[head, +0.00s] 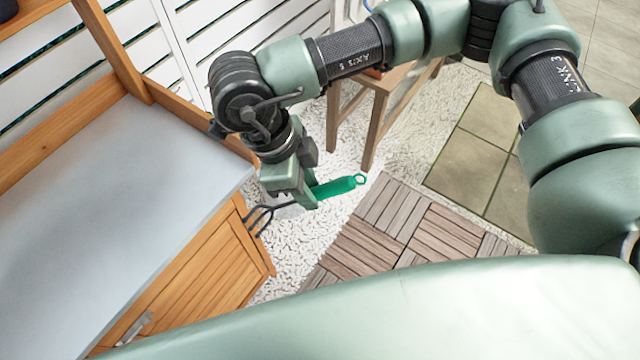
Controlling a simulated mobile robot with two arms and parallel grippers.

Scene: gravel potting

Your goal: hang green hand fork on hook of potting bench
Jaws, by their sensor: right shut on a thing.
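The green hand fork (338,187) is held in my right gripper (308,198), which is shut on it near where the handle meets the dark metal. The handle points right and ends in a ring. The dark tines point left and down, close to the side of the potting bench (120,185). I cannot tell whether the tines touch the bench. The bench has a grey top and a wooden cabinet below. No hook shows; the bench's right side is partly hidden by my right arm. My left gripper is not in view.
A wooden stool (372,110) stands on white gravel (300,240) behind the fork. Wooden deck tiles (385,235) and stone pavers (470,160) lie to the right. A white slatted fence (180,50) runs behind the bench. The visible bench top is clear.

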